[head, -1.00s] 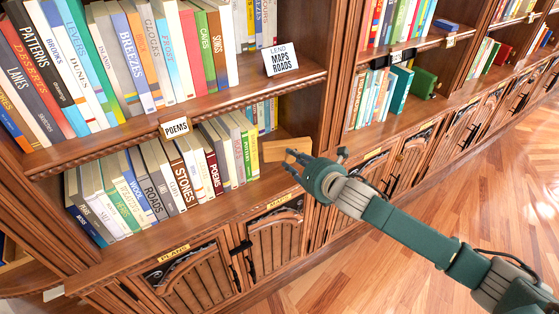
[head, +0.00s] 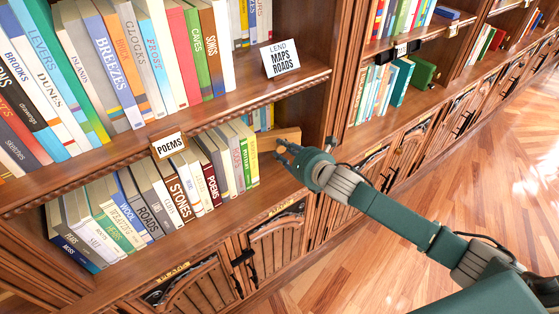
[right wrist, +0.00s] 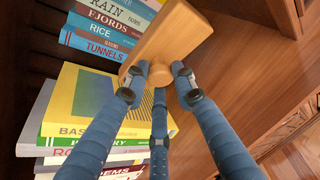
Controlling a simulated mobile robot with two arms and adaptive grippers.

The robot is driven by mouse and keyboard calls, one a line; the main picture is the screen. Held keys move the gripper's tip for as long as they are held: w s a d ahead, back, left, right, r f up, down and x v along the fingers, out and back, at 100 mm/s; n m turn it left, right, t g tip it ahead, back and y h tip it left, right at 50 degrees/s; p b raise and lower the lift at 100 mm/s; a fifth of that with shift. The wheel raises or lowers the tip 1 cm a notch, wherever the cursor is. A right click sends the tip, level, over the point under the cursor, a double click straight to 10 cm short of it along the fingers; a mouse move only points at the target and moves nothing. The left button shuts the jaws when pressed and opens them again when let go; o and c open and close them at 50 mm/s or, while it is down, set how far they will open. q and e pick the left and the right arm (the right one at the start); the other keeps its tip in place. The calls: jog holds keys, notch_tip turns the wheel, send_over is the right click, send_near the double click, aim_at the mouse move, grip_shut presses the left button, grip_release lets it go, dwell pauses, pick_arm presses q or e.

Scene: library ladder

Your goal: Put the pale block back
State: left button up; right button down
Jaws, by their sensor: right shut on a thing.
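The pale block (head: 287,136) is a light wooden piece at the right end of the lower book row, partly hidden by the books and my gripper in the head view. My right gripper (head: 280,150) reaches in from the right, over the lower shelf. In the right wrist view the block (right wrist: 178,36) is tilted, and the fingers of my right gripper (right wrist: 160,80) are closed on its near side. Whether the block touches the shelf or the books I cannot tell. My left gripper is not in view.
Cabinet doors (head: 280,245) lie below.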

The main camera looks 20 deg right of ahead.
jog(key=shift+s+d+f, duration=0.1)
jog(key=shift+s+f, duration=0.15)
jog(key=shift+f, duration=0.4)
jog(key=shift+s+d+f, duration=0.1)
jog(key=shift+s+f, duration=0.15)
jog(key=shift+f, duration=0.35)
jog(key=f, duration=0.3)
jog(key=shift+w+a+f, duration=0.15)
jog(key=shift+w+f, duration=0.1)
jog(key=shift+f, duration=0.05)
jog(key=shift+s, duration=0.1)
jog(key=shift+f, duration=0.1)
jog(key=c, duration=1.8)
grip_release()
jog(key=shift+f, duration=0.15)
jog(key=shift+c, duration=0.2)
jog(key=o, duration=0.4)
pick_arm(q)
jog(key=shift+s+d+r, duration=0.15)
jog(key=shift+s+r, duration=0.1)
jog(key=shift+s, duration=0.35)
pick_arm(e)
jog(key=shift+o, duration=0.2)
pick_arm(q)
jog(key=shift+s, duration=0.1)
